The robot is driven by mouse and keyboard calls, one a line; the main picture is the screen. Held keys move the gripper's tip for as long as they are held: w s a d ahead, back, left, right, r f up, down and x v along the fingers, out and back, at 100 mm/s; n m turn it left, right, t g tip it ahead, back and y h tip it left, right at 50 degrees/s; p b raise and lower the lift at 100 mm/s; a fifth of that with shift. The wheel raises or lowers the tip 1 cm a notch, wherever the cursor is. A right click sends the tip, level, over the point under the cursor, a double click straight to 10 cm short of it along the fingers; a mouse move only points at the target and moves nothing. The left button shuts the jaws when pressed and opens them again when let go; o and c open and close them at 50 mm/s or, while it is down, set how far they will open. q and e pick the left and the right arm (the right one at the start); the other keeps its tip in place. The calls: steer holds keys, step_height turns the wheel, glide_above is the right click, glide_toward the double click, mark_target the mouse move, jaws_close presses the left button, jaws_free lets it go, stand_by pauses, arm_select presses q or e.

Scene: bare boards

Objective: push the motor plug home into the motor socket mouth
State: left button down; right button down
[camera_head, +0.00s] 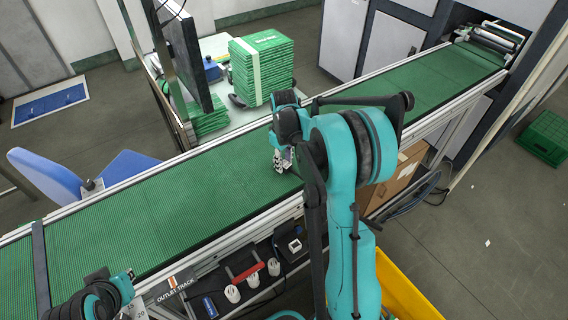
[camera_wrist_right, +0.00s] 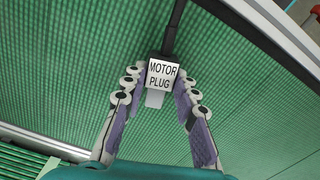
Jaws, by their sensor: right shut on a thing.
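The motor plug (camera_wrist_right: 162,73) is a pale block lettered MOTOR PLUG, with a dark cable running up from it in the right wrist view. My right gripper (camera_wrist_right: 162,92) is shut on it, one padded finger on each side. In the head view my right gripper (camera_head: 283,160) is over the green conveyor belt, partly behind my teal arm; the plug is too small to make out clearly there. I cannot identify the motor socket mouth in either view. Part of my left arm shows at the lower left, but its gripper does not.
The conveyor belt (camera_head: 150,214) is bare apart from a dark crossbar at left. Below its near rail are an OUTLET TRACK label (camera_head: 177,285), several white round fittings (camera_head: 253,280) and a white square fitting (camera_head: 295,245). Green stacked sheets (camera_head: 262,68) stand beyond the belt.

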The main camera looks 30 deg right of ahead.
mark_target(285, 163)
steer(key=r, duration=0.1)
steer(key=r+p, duration=0.1)
steer(key=r, duration=0.2)
steer(key=shift+s+r+p, duration=0.15)
steer(key=shift+s+p, duration=0.1)
steer(key=shift+p, duration=0.05)
steer(key=s+r+p, duration=0.3)
steer(key=s+r, duration=0.3)
steer(key=s, duration=0.5)
steer(key=shift+d, duration=0.35)
steer(key=w+f+b, duration=0.1)
steer(key=w+f, duration=0.1)
steer(key=w, duration=0.1)
steer(key=w+f+b, duration=0.1)
steer(key=w+f, duration=0.1)
steer(key=w, duration=0.2)
steer(key=w+f+b, duration=0.1)
steer(key=w+f, duration=0.2)
steer(key=w, duration=0.1)
steer(key=shift+a+b, duration=0.3)
steer(key=shift+a, duration=0.05)
steer(key=shift+w+f+b, duration=0.2)
steer(key=shift+f+b, duration=0.05)
steer(key=shift+f, duration=0.35)
steer(key=shift+w+f+b, duration=0.15)
steer(key=shift+f+b, duration=0.05)
steer(key=shift+f, duration=0.35)
steer(key=shift+s+f, duration=0.1)
steer(key=shift+f, duration=0.5)
